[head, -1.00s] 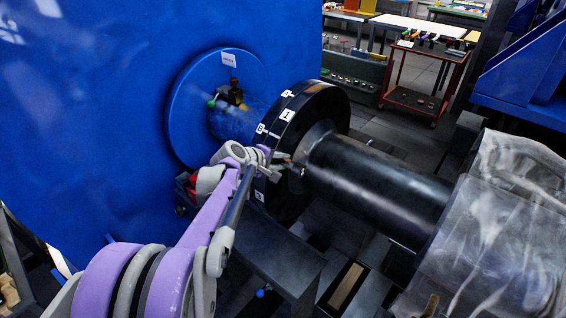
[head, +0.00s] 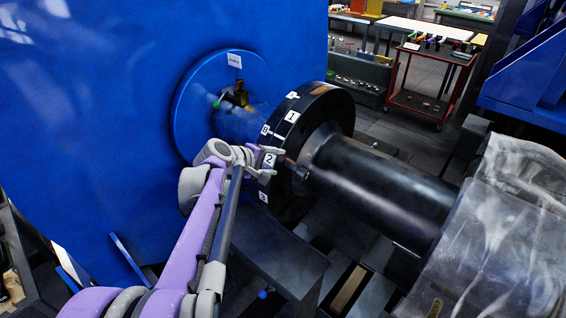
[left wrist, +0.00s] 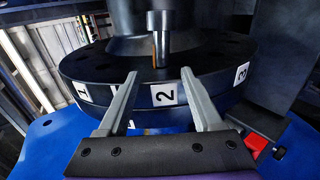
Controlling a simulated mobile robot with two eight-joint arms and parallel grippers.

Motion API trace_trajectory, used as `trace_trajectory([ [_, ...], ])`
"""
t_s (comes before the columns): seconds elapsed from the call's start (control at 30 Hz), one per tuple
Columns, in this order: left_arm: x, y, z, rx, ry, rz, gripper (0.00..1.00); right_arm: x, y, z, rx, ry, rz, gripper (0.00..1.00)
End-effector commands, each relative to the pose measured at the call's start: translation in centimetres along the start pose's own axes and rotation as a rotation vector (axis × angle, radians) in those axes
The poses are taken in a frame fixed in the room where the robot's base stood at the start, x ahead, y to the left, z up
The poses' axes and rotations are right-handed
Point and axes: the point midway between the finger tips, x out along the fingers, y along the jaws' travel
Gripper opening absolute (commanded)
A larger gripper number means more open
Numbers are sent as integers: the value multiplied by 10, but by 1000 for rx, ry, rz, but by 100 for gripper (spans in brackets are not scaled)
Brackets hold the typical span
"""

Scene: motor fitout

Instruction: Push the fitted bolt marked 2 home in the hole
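The black coupling flange (head: 327,105) carries white number labels on its rim. The label 2 (head: 269,160) also shows in the left wrist view (left wrist: 165,94). The bolt at mark 2 (left wrist: 171,22) stands in its hole in the flange face, with its head and part of its shank out of the face. It is small in the head view (head: 302,173). My left gripper (head: 274,163) is open at the flange rim. In the left wrist view its fingers (left wrist: 158,76) lie either side of label 2, with the bolt beyond the gap, not gripped. My right gripper is not in view.
A thick dark shaft (head: 380,185) runs right from the flange to a translucent cover (head: 495,240). A large blue housing (head: 90,110) stands at left. A dark block (head: 275,250) lies below the flange. A red cart (head: 425,100) stands at the back right.

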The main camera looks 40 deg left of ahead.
Motion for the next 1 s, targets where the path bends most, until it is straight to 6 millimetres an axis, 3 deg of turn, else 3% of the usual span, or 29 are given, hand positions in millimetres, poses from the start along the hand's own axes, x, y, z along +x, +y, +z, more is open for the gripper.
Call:
trace_trajectory([
  [0.1,-24,0,-1,-2,3,1,66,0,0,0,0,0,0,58],
  [0.23,-40,0,0,-1,1,0,66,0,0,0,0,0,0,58],
  [0.63,-48,0,1,0,-2,1,66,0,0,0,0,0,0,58],
  [0.87,-47,-1,2,8,-5,-7,27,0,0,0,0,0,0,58],
  [1.0,-33,-18,13,88,-28,-82,2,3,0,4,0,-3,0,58],
])
